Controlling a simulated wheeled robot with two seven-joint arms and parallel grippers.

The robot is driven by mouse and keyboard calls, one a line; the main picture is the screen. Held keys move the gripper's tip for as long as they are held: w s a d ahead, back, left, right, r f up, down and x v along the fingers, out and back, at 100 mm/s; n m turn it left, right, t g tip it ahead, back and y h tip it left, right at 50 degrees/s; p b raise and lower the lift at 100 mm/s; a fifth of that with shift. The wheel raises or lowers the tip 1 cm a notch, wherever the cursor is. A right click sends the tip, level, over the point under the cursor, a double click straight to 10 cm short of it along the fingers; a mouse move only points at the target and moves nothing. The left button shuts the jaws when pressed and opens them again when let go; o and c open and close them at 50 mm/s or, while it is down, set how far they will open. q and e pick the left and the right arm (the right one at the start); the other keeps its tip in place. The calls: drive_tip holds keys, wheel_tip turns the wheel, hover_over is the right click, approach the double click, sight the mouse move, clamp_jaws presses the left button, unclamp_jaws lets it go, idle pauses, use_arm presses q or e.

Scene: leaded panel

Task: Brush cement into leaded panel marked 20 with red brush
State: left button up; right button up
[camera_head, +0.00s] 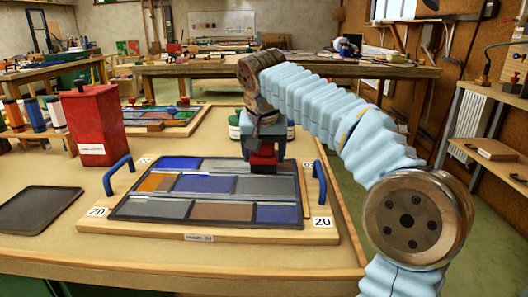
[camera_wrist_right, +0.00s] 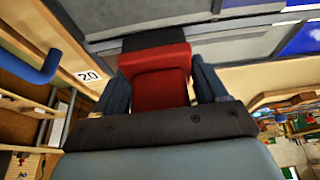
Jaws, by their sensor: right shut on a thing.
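The leaded panel (camera_head: 222,185) lies flat on a wooden board marked 20, with blue, grey, brown and orange panes between lead lines. My right gripper (camera_head: 264,148) is above the panel's far right part, shut on the red brush (camera_head: 263,158). In the right wrist view the red brush (camera_wrist_right: 158,82) sits between the two blue fingers of my right gripper (camera_wrist_right: 160,85). Its dark bristle end (camera_wrist_right: 150,40) is down at the panel; I cannot tell whether it touches. My left gripper is not in view.
Blue handles (camera_head: 117,175) (camera_head: 320,182) rise at both sides of the board. A red box (camera_head: 94,125) and a dark tray (camera_head: 38,209) stand to the left. Green-lidded jars (camera_head: 235,126) are behind the brush. Another coloured panel (camera_head: 160,117) lies further back.

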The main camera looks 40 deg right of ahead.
drive_tip(key=shift+f, duration=0.1)
idle(0.4)
drive_tip(key=shift+w+d+p, duration=0.55)
drive_tip(key=shift+w+p, duration=0.05)
drive_tip(key=shift+w, duration=0.1)
drive_tip(key=shift+w+d, duration=0.7)
drive_tip(key=shift+w, duration=0.05)
